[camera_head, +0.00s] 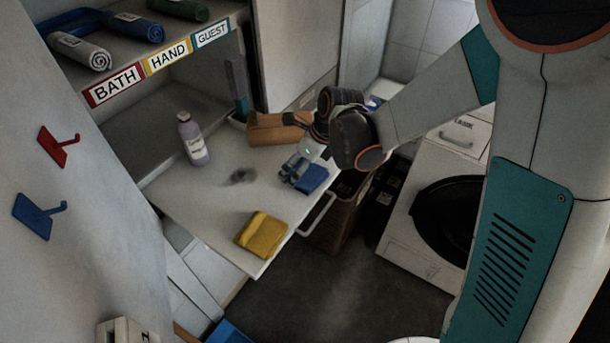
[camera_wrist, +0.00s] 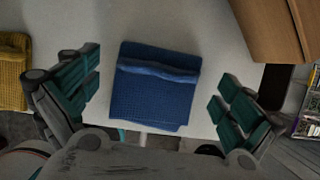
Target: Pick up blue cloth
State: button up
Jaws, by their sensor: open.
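The blue cloth (camera_head: 313,178) lies folded on the white counter (camera_head: 215,205), close to its right edge. In the wrist view the blue cloth (camera_wrist: 152,95) is a folded square with a raised fold across its upper part. It lies between the two green-padded fingers of my gripper (camera_wrist: 155,98), with a gap on each side. My gripper (camera_head: 296,172) is open and empty, over the cloth in the head view. It hides part of the cloth there.
A folded yellow cloth (camera_head: 262,234) lies at the counter's front. A bottle (camera_head: 192,138) stands at the back left, and a brown box (camera_head: 275,129) at the back. A handle (camera_head: 318,214) is at the counter's right edge. A washing machine (camera_head: 430,225) stands to the right.

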jog(key=c, duration=0.9)
jog(key=shift+o, duration=0.2)
jog(key=shift+r, duration=0.1)
jog(key=shift+r, duration=0.5)
jog(key=c, duration=0.3)
notch_tip(320, 180, up, 19)
jog(key=p, duration=0.7)
jog(key=shift+s, duration=0.1)
jog(key=o, duration=0.3)
jog(key=c, duration=0.3)
jog(key=shift+f, duration=0.15)
jog(key=shift+c, duration=0.2)
